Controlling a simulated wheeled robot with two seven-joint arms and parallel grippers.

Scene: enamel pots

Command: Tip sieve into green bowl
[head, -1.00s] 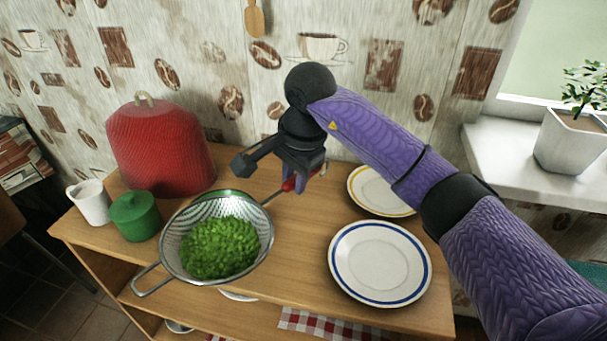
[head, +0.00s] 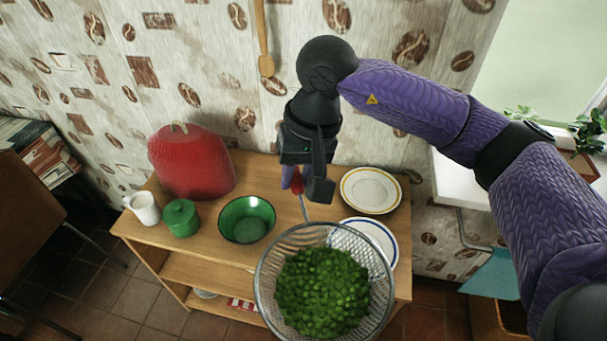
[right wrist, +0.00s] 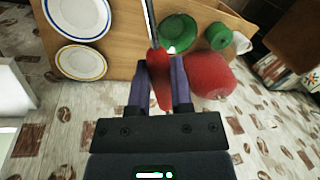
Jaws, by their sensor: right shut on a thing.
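The metal sieve (head: 267,285) is full of green peas (head: 322,292) and is held in the air, roughly level, in front of the shelf top. My right gripper (head: 305,190) is shut on its red handle, which also shows between the fingers in the right wrist view (right wrist: 160,85). The green bowl (head: 247,221) stands upright on the wooden top, left of the sieve and apart from it. Its inside looks empty. The bowl also shows in the right wrist view (right wrist: 179,33). My left gripper is not in view.
A red domed cover (head: 192,163), a green lidded pot (head: 181,218) and a white jug (head: 143,208) stand left of the bowl. A yellow-rimmed plate (head: 370,190) and a blue-rimmed plate (head: 372,236), partly hidden by the sieve, lie at the right. The wall is close behind.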

